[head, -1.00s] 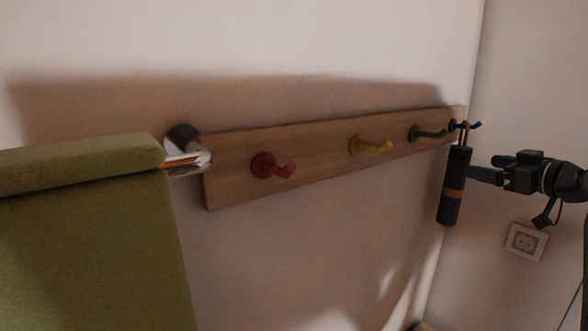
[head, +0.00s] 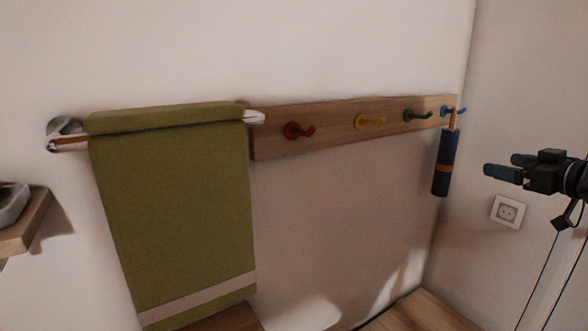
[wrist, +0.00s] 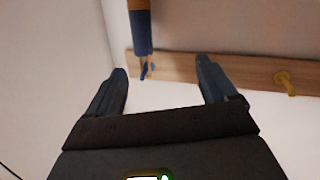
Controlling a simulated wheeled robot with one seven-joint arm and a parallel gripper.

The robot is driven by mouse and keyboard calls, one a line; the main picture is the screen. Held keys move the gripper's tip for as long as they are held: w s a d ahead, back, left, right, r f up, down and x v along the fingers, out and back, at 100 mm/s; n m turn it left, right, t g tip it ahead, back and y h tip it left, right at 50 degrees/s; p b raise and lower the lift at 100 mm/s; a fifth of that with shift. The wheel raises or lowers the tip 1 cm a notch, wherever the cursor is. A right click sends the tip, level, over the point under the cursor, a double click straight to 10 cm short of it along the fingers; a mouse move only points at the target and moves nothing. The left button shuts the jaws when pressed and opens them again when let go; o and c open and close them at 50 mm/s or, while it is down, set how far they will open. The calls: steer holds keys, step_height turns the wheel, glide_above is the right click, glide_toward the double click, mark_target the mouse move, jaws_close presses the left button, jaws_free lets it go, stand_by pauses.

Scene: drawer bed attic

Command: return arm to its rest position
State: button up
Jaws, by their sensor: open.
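My gripper (head: 503,167) is at the right edge of the head view, open and empty, to the right of a dark blue umbrella (head: 446,162) with an orange band. The umbrella hangs by its loop from the blue hook (head: 452,111) at the right end of the rack and is apart from my fingers. In the wrist view, my gripper (wrist: 166,85) shows its two fingers spread wide.
A wooden rack (head: 330,128) on the wall also has red (head: 298,131), yellow (head: 369,121) and green (head: 416,115) hooks. A green towel (head: 175,210) hangs on a rail (head: 68,143) at left. A wooden shelf (head: 28,225) is far left. A socket (head: 507,212) sits below my gripper.

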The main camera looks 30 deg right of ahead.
steer(key=w+a+f+m+g, duration=0.15)
steer(key=a+f+m, duration=0.25)
steer(key=a+f, duration=1.45)
steer(key=s+a+f, duration=0.4)
steer(key=a+f, duration=0.3)
steer(key=a, duration=0.3)
steer(key=s+a+f, duration=0.2)
steer(key=s+a, duration=1)
steer(key=s, duration=0.1)
steer(key=s+a+r+n+y, duration=0.1)
steer(key=s+a+r+n, duration=0.1)
steer(key=s, duration=0.5)
steer(key=s+a+r+n+y, duration=0.2)
steer(key=s+a+r, duration=0.2)
steer(key=s, duration=0.4)
steer(key=shift+a+r+n, duration=0.3)
steer(key=shift+r, duration=0.3)
